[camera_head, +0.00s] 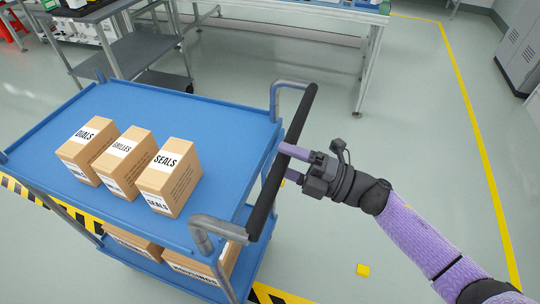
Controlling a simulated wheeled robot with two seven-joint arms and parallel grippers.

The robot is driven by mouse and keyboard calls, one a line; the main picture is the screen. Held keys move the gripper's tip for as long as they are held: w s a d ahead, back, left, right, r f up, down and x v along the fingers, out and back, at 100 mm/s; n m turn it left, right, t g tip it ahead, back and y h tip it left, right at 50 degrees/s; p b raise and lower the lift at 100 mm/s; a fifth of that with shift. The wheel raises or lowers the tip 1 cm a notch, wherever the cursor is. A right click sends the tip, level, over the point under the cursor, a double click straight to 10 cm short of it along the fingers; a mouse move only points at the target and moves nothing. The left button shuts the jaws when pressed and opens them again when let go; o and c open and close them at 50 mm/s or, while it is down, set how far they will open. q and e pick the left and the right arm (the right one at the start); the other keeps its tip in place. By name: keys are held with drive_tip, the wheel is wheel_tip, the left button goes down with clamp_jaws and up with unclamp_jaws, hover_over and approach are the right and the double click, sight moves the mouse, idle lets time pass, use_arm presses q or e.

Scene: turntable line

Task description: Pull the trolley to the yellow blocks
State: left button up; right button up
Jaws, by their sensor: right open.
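The blue trolley (215,108) stands at the left with a black handle bar (270,190) on its right end. My right gripper (286,161) is at the middle of this bar, coming from the right. Its two purple fingers are apart and overlap the bar in the picture; I cannot tell if they touch it. My left gripper is not in view.
Boxes marked DIALS (88,150), GRILLES (124,161) and SEALS (168,177) stand on the trolley's top; more boxes (190,268) are on its lower shelf. A grey cart (135,50) and a workbench (330,15) are behind. Floor at the right is clear up to a yellow line (478,140).

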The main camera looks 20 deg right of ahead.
drive_tip(key=shift+x, duration=1.45)
drive_tip(key=shift+f, duration=0.1)
clamp_jaws()
